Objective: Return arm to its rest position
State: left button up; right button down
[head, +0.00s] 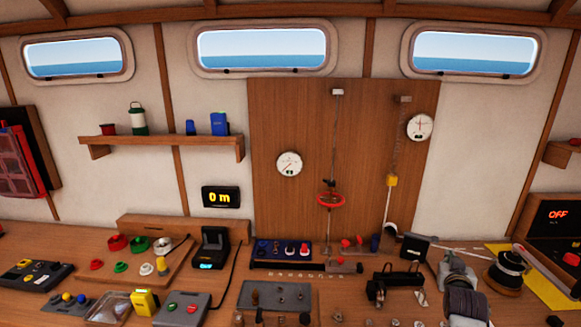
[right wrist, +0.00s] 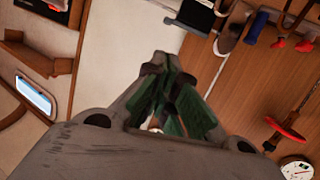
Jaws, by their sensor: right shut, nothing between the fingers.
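My right gripper (head: 451,260) is low on the right in the head view, over the bench, its grey body above a dark ribbed part of my arm. In the right wrist view its green-padded fingers (right wrist: 163,62) are closed together with nothing between them. The fingers stand in front of the pale wall, next to the wooden panel's edge. My left gripper is not in view.
The wooden panel (head: 270,110) carries a red ring (head: 330,200) and a yellow block (head: 391,180) on lines. A rope-wound winch (head: 508,266) and a black flat piece (head: 416,247) are close to the gripper. Small boxes and knobs crowd the bench.

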jog(key=s+a+f+n+g+y, duration=0.4)
jog(key=s+a+f+g+y, duration=0.1)
jog(key=s+a+f, duration=0.9)
jog(key=s+a+f+n+g+y, duration=0.1)
jog(key=s+a+f+g, duration=0.1)
jog(key=s+a, duration=0.5)
jog(key=s+a+f+n+g+y, duration=0.1)
jog(key=s+a+f+n+g, duration=0.3)
jog(key=s, duration=0.6)
notch_tip(320, 180, down, 32)
jog(key=s+m, duration=0.2)
jog(key=s, duration=0.1)
jog(key=s+d+f+g, duration=0.1)
jog(key=s+d+f, duration=0.2)
jog(key=s+f, duration=1.6)
jog(key=s, duration=0.2)
jog(key=shift+s+d+f, duration=0.15)
jog(key=shift+s+d, duration=0.05)
jog(key=shift+s, duration=0.15)
